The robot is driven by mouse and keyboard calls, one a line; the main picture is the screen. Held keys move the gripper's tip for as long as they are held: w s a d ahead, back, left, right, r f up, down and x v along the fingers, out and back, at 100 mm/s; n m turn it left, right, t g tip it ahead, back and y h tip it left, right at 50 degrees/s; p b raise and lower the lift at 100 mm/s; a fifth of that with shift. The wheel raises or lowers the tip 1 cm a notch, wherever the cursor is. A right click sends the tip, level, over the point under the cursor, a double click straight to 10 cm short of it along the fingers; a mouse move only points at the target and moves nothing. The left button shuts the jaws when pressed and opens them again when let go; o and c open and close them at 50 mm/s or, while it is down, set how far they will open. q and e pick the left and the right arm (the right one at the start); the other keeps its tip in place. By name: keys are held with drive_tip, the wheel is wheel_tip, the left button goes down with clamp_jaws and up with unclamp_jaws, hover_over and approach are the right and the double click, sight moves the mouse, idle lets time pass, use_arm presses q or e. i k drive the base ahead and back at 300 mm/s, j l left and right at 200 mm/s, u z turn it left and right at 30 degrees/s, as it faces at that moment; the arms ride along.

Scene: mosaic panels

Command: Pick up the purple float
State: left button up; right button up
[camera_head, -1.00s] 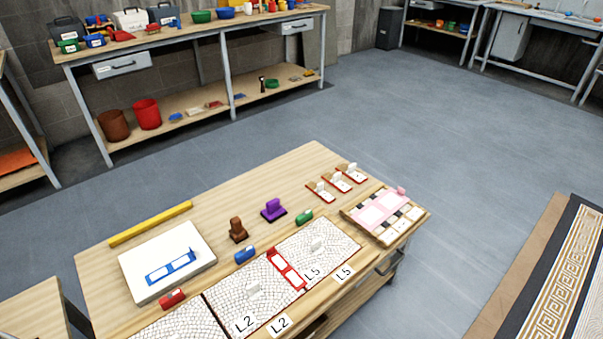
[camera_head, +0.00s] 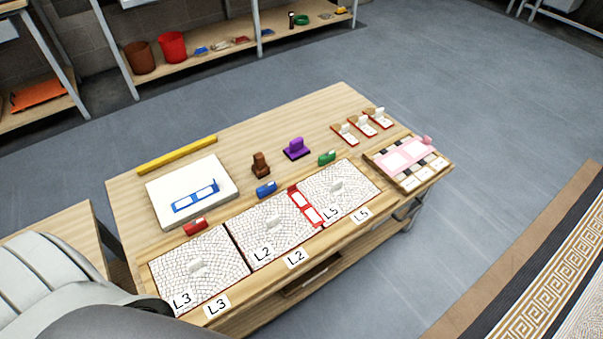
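The purple float (camera_head: 296,148) stands upright on the wooden workbench (camera_head: 250,126), a little right of its middle, with its handle on top. A brown float (camera_head: 261,165) is to its left and a green block (camera_head: 327,158) is to its right. Nothing touches the purple float. Grey and white arm parts of mine fill the lower left corner, but neither of my grippers shows in the head view.
Mosaic panels (camera_head: 198,287) marked L3, L2 and L5 lie along the bench's front, with a red frame piece (camera_head: 312,215) across two of them. A white slab (camera_head: 165,206), a yellow bar (camera_head: 177,155) and a pink-covered tray (camera_head: 424,179) are also there. Open floor lies right.

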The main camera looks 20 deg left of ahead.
sight(297, 146)
drive_tip(key=i+l+u, duration=0.4)
drive_tip(key=l, duration=0.35)
drive_tip(key=i+l+u, duration=0.2)
drive_tip(key=i+l, duration=0.1)
drive_tip(key=l, duration=0.1)
